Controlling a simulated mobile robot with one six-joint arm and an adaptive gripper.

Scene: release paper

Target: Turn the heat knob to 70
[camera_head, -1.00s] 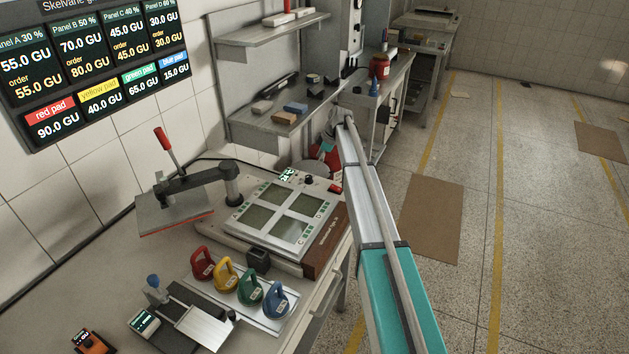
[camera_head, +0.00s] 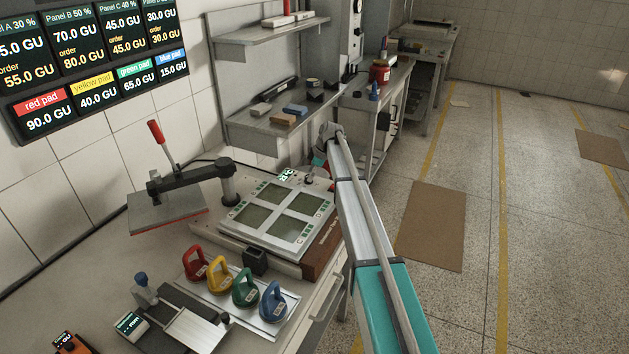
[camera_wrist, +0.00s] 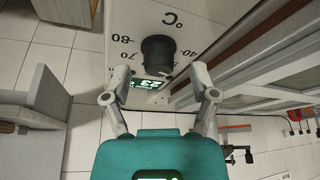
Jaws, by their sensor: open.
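The black heat knob (camera_wrist: 158,54) sits on a white panel marked °C, with 80 and 70 printed to its left in the wrist view. Its pointer setting is too small to read surely. A green-lit display (camera_wrist: 152,83) lies just below the knob and is partly hidden; it also shows in the head view (camera_head: 287,174). My gripper (camera_wrist: 160,82) is open, its two fingers spread to either side just short of the knob, with nothing between them. In the head view my arm hides part of the gripper at the press's right end.
The heat press (camera_head: 227,218) has four windows, and its lever arm (camera_head: 180,182) swings out to the left. Red, yellow, green and blue pads (camera_head: 246,287) stand in front. Shelves (camera_head: 275,128) rise behind the press. Open floor lies to the right.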

